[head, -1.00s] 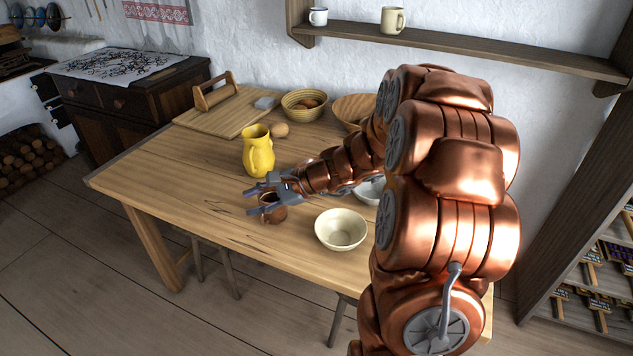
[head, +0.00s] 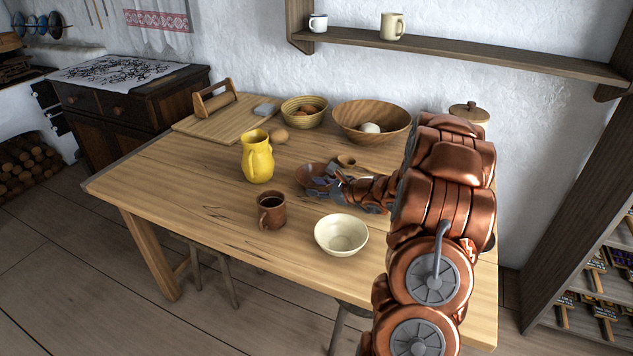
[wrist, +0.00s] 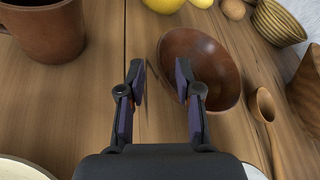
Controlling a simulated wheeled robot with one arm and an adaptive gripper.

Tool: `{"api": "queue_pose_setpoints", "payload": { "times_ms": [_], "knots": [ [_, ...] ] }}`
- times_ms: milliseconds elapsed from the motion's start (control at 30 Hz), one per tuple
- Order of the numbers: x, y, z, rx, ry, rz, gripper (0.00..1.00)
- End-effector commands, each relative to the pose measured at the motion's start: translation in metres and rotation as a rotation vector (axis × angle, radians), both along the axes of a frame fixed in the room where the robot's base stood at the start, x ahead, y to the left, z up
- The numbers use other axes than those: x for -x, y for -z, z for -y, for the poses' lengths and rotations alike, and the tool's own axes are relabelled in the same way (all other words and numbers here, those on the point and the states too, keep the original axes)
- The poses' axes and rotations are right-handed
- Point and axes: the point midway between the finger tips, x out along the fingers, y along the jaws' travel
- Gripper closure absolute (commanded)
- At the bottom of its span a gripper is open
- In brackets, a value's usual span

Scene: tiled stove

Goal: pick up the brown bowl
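The brown bowl (head: 306,169) is small and reddish-brown and sits on the wooden table beyond the cream bowl, partly hidden by my gripper in the head view. In the wrist view the brown bowl (wrist: 212,58) looks empty, ahead and to the right. My gripper (wrist: 160,70) is open and empty there. Its right fingertip overlaps the bowl's left side, and the bowl's left rim shows between the fingers. I cannot tell whether they touch. In the head view my gripper (head: 325,180) is low over the table at the bowl's near side.
A brown mug (head: 272,211) and a cream bowl (head: 341,235) stand nearer the table's front edge. A yellow jug (head: 257,160) is to the left. A wooden spoon (wrist: 264,106) lies right of the bowl. A large wooden bowl (head: 372,116) and a basket (head: 303,115) stand behind.

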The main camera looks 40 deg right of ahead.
Motion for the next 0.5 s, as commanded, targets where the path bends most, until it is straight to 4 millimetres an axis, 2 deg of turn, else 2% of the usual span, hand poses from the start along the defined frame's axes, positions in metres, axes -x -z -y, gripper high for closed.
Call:
{"api": "queue_pose_setpoints", "payload": {
  "times_ms": [300, 500],
  "knots": [
    [-0.032, 0.013, -0.007, 0.000, -0.003, -0.001, 0.66],
    [-0.042, 0.016, -0.010, 0.002, -0.004, 0.001, 0.66]
  ]
}}
